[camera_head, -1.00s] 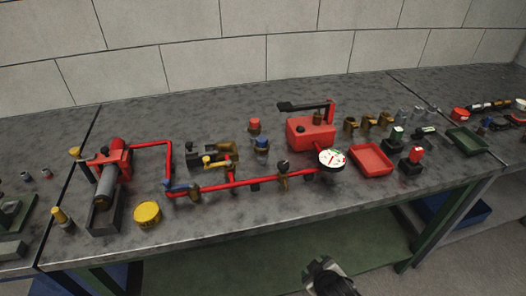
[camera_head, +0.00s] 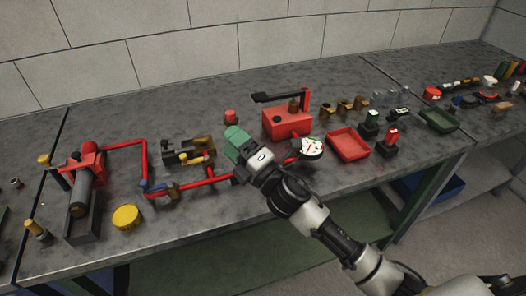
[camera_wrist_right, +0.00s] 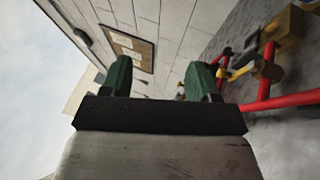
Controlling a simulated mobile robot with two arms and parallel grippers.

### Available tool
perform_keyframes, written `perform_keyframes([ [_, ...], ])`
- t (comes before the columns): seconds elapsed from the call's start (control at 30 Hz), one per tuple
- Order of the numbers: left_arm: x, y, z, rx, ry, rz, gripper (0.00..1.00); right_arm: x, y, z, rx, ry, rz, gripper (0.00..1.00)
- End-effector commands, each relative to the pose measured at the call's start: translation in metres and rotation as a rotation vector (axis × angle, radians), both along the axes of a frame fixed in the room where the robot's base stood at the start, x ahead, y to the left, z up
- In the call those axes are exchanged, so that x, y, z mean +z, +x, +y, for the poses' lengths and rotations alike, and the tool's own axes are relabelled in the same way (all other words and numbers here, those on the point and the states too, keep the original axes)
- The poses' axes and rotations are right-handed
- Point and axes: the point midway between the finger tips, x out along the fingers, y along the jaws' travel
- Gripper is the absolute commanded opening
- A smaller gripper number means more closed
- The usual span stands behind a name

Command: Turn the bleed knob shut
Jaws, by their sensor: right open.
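My right gripper (camera_head: 236,143) reaches in from the lower right and hangs over the middle of the red pipework. Its green fingers are apart with nothing between them in the right wrist view (camera_wrist_right: 160,78). The arm hides the brass fitting with a dark knob on the front pipe and the blue-topped part behind it, so I cannot tell which is the bleed knob. The red pipe (camera_head: 208,182) runs left of the gripper. A yellow-handled brass valve (camera_head: 205,157) stands just left of the gripper. My left gripper is out of view.
The red tank (camera_head: 287,123) with a black lever and the white-faced gauge (camera_head: 312,148) stand right of the gripper. A red-topped part (camera_head: 231,116) stands behind it. A red tray (camera_head: 348,146) and yellow cap (camera_head: 126,217) sit on the grey bench.

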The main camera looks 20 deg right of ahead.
Motion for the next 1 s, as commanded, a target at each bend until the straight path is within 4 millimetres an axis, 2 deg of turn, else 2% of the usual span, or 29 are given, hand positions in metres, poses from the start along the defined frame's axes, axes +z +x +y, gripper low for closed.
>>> perform_keyframes([
  [0.03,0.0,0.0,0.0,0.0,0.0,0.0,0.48,0.015,0.007,0.015,0.076,-0.142,-0.137,0.61],
  [0.1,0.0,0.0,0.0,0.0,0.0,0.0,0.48,0.024,0.009,0.036,0.19,-0.346,-0.319,0.61],
  [0.2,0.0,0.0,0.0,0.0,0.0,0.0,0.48,0.024,0.011,0.054,0.358,-0.645,-0.552,0.61],
  [0.27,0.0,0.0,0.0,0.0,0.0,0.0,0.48,0.017,0.014,0.057,0.465,-0.825,-0.673,0.61],
  [0.33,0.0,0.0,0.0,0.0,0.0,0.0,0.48,0.007,0.019,0.05,0.598,-1.037,-0.792,0.61],
  [0.43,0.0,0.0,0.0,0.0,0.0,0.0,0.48,-0.007,0.031,0.022,0.804,-1.331,-0.91,0.61],
  [0.53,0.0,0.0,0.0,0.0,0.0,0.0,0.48,-0.013,0.044,-0.023,1.014,-1.58,-0.953,0.61],
  [0.6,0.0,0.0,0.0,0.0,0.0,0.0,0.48,-0.012,0.05,-0.055,1.15,-1.712,-0.947,0.61],
  [0.73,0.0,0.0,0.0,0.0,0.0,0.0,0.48,-0.002,0.055,-0.103,1.336,-1.855,-0.896,0.61],
  [0.8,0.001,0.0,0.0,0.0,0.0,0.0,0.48,0.002,0.055,-0.117,1.396,-1.891,-0.873,0.61],
  [0.87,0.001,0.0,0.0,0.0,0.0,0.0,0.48,0.002,0.055,-0.124,1.425,-1.903,-0.859,0.61],
  [1.0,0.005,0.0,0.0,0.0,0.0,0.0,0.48,-0.007,0.054,-0.122,1.442,-1.906,-0.854,0.61],
])
